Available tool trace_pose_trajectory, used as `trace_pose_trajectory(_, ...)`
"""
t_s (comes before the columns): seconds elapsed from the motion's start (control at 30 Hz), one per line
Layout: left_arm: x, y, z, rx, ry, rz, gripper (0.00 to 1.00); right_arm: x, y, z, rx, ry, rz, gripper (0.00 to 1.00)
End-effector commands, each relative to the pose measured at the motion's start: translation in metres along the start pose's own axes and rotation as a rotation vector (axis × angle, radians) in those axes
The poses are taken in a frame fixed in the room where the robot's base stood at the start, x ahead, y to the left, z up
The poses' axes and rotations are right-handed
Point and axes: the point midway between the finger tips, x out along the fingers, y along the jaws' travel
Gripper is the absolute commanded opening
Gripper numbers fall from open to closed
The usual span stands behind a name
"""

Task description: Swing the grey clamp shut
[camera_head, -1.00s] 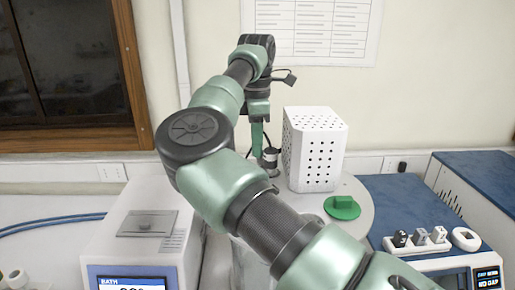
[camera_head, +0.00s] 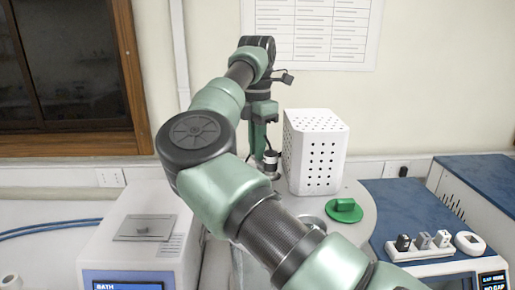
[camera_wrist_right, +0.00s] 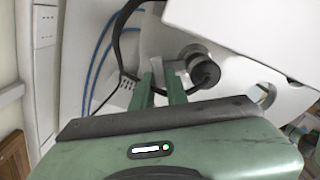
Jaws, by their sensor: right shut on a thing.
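My right gripper (camera_head: 262,150) reaches down beside the white perforated box at the back of the round white stand. In the right wrist view its two green fingers (camera_wrist_right: 161,84) are shut on a small grey piece (camera_wrist_right: 157,66), which looks like the grey clamp. Most of that piece is hidden by the fingers, and I cannot tell how far it is swung. A silver cylinder with black parts (camera_head: 271,165) stands just right of the fingers; it also shows in the right wrist view (camera_wrist_right: 205,70). My left gripper is not in view.
The white perforated box (camera_head: 314,150) stands close right of the gripper. A white bath unit (camera_head: 125,255) is at left and a blue-topped instrument (camera_head: 400,205) at right. Blue tubes (camera_head: 50,227) lie far left.

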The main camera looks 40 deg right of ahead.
Motion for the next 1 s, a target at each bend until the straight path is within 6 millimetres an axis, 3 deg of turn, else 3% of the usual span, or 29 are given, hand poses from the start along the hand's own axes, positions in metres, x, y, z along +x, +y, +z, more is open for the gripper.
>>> trace_pose_trajectory(0.23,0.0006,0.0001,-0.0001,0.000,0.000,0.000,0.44,0.0045,-0.0006,-0.0025,-0.005,0.008,-0.010,0.00)
trace_pose_trajectory(0.27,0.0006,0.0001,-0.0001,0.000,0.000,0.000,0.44,0.0046,-0.0006,-0.0026,-0.005,0.008,-0.010,0.17)
trace_pose_trajectory(0.33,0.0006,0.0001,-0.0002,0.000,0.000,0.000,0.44,0.0045,-0.0006,-0.0025,-0.004,0.008,-0.010,0.36)
trace_pose_trajectory(0.83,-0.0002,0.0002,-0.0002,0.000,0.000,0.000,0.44,0.0011,-0.0001,-0.0007,0.004,0.003,-0.003,0.36)
trace_pose_trajectory(1.0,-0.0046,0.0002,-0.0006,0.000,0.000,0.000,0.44,-0.0002,0.0006,-0.0006,0.079,0.002,-0.003,0.36)
